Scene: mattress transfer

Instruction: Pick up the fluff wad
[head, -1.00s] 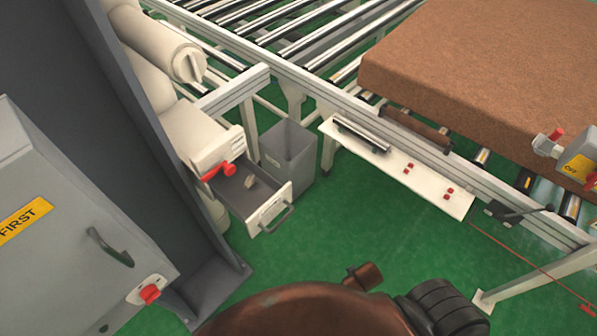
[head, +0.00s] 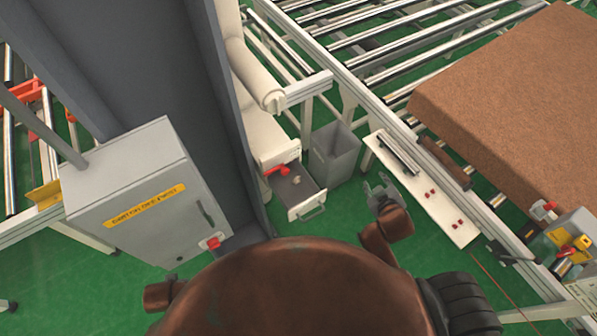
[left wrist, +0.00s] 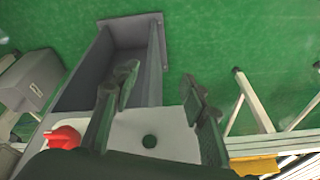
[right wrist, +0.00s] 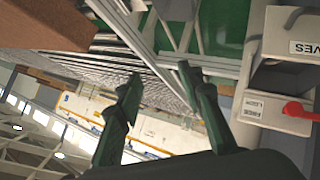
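The fluff wad seems to be the small pale lump (head: 296,179) inside the open drawer (head: 307,207) in the head view; it is too small to make out well. My right gripper (head: 377,184) is to the right of the drawer and the grey bin, apart from both. In the right wrist view its fingers (right wrist: 158,78) are spread with nothing between them, and no wad can be made out. My left gripper is outside the head view. In the left wrist view its fingers (left wrist: 160,80) are spread and empty, over the grey control cabinet area.
A grey bin (head: 334,152) stands right beside the drawer. A grey column (head: 175,90) and control box (head: 135,195) stand at left.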

